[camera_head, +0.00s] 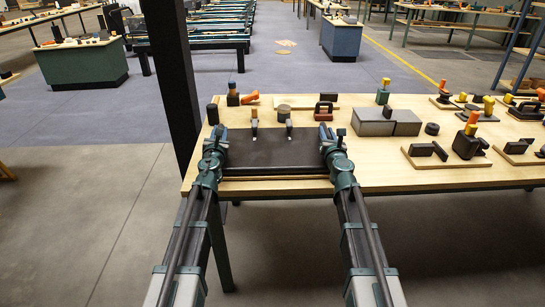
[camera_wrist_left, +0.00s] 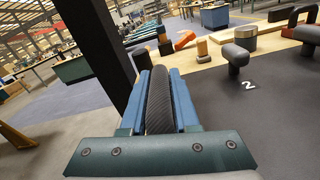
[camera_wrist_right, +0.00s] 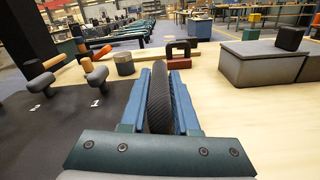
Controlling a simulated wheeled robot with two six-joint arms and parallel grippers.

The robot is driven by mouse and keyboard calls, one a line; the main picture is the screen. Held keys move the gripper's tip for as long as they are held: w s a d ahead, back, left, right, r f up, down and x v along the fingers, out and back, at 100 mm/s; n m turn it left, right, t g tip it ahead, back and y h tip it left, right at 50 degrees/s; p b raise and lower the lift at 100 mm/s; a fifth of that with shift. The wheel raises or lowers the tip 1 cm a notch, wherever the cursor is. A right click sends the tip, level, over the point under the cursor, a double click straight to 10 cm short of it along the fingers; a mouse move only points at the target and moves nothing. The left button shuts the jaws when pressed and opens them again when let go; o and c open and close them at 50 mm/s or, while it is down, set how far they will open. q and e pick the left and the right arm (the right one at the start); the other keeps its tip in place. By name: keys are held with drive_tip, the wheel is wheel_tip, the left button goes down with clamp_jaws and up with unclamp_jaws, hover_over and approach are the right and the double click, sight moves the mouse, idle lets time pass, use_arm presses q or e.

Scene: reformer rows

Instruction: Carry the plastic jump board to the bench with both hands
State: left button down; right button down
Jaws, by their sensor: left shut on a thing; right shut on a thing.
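The jump board (camera_head: 272,155) is a flat dark panel at the left end of the light wood bench (camera_head: 390,178). Two short pegs stand on it. My left gripper (camera_head: 216,138) is shut on the board's left edge, around a dark ribbed grip. My right gripper (camera_head: 329,137) is shut on the matching grip at the right edge. The board also shows in the left wrist view (camera_wrist_left: 275,125), with a white 2, and in the right wrist view (camera_wrist_right: 55,140). It looks level over the bench; I cannot tell whether it touches the top.
A dark post (camera_head: 172,75) stands close to the left of the bench. Grey blocks (camera_head: 385,121) sit to the board's right, with several small tools beyond. Floor at the left is clear.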

use_arm(q)
drive_tip(key=c, duration=0.7)
unclamp_jaws()
use_arm(e)
drive_tip(key=c, duration=0.7)
unclamp_jaws()
use_arm(q)
drive_tip(key=shift+o, duration=0.2)
use_arm(e)
drive_tip(key=shift+o, duration=0.2)
use_arm(q)
drive_tip(key=s, duration=1.2)
drive_tip(key=shift+s+d, duration=0.1)
drive_tip(key=shift+d, duration=0.25)
use_arm(e)
drive_tip(key=shift+s, duration=0.15)
drive_tip(key=s, duration=1.1)
drive_tip(key=shift+s+d, duration=0.3)
drive_tip(key=shift+s, duration=0.1)
